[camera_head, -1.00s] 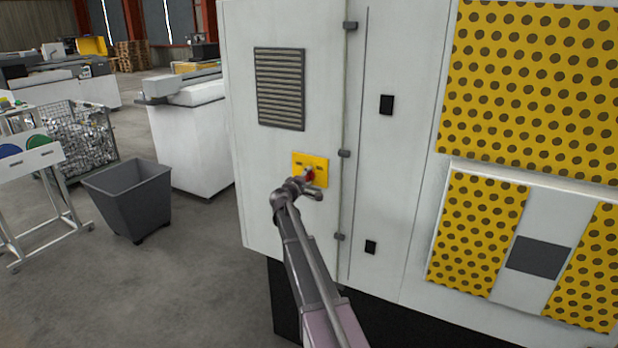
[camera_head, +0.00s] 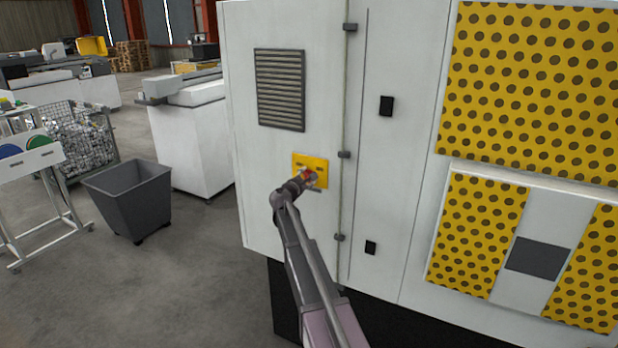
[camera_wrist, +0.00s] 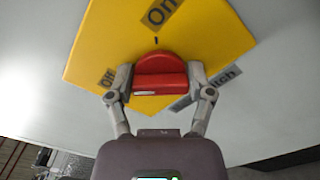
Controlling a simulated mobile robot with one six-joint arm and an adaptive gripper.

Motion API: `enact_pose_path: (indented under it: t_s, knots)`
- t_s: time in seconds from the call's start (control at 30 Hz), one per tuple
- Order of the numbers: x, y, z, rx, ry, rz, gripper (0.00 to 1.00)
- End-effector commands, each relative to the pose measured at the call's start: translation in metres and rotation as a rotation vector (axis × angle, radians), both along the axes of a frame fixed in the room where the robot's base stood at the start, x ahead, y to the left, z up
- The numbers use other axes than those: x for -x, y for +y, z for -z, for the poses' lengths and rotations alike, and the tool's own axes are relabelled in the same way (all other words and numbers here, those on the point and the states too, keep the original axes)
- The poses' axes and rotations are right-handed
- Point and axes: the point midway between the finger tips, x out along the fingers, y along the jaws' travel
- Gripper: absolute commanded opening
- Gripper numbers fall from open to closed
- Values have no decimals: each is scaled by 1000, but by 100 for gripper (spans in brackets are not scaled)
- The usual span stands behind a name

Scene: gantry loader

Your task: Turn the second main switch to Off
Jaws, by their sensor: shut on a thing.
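The main switch is a red knob (camera_wrist: 160,75) on a yellow plate (camera_wrist: 105,45), with "On" printed above it and "Off" to its left in the wrist view. A third label, ending in "itch", is partly hidden at the right. My gripper (camera_wrist: 160,92) is shut on the knob, one finger on each side of it. The plate looks tilted in the wrist view. In the head view the yellow plate (camera_head: 321,166) sits on a white cabinet door, and my gripper (camera_head: 309,181) covers most of the small red knob (camera_head: 309,173).
The white cabinet (camera_head: 285,220) has a vent grille (camera_head: 280,90) above the plate and door hinges to its right. Yellow dotted panels (camera_head: 530,80) are farther right. A grey bin (camera_head: 128,200) stands on the floor at the left, with open floor between.

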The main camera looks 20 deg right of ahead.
Motion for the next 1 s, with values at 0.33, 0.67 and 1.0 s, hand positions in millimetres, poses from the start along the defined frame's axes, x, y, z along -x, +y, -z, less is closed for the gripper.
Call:
enact_pose_path:
  t_s: [0.33, 0.67, 1.0]
  knots:
    - [0, 1, 0, 38, 51, -2, 20]
    - [0, 1, 0, 39, 51, -2, 80]
    - [0, 1, 0, 38, 50, -1, 100]
